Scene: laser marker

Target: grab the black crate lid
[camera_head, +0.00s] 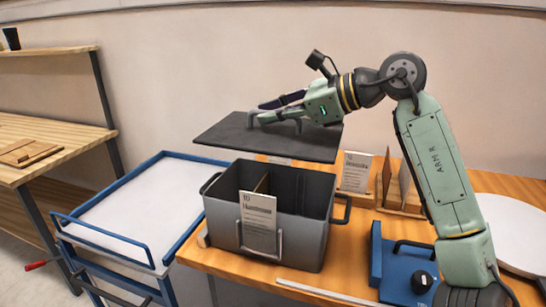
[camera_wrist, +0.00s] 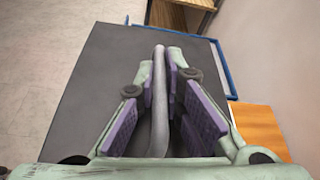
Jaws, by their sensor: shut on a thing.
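The black crate lid (camera_head: 222,134) is a flat dark panel with a raised handle. My gripper (camera_head: 268,112) is shut on the lid's handle and holds the lid in the air above and behind the crate. In the wrist view the lid (camera_wrist: 95,75) fills the middle, and the purple-padded fingers of my gripper (camera_wrist: 168,85) close on both sides of the grey bar handle (camera_wrist: 159,100). The grey crate (camera_head: 290,236) stands open on the wooden table, with a label card on its front and a divider inside.
A blue-framed cart (camera_head: 130,210) with a white top stands left of the table (camera_head: 215,262). Upright wooden pieces and a card (camera_head: 356,172) stand right of the crate. A blue device (camera_head: 405,270) and a white round disc (camera_head: 515,225) are near my arm.

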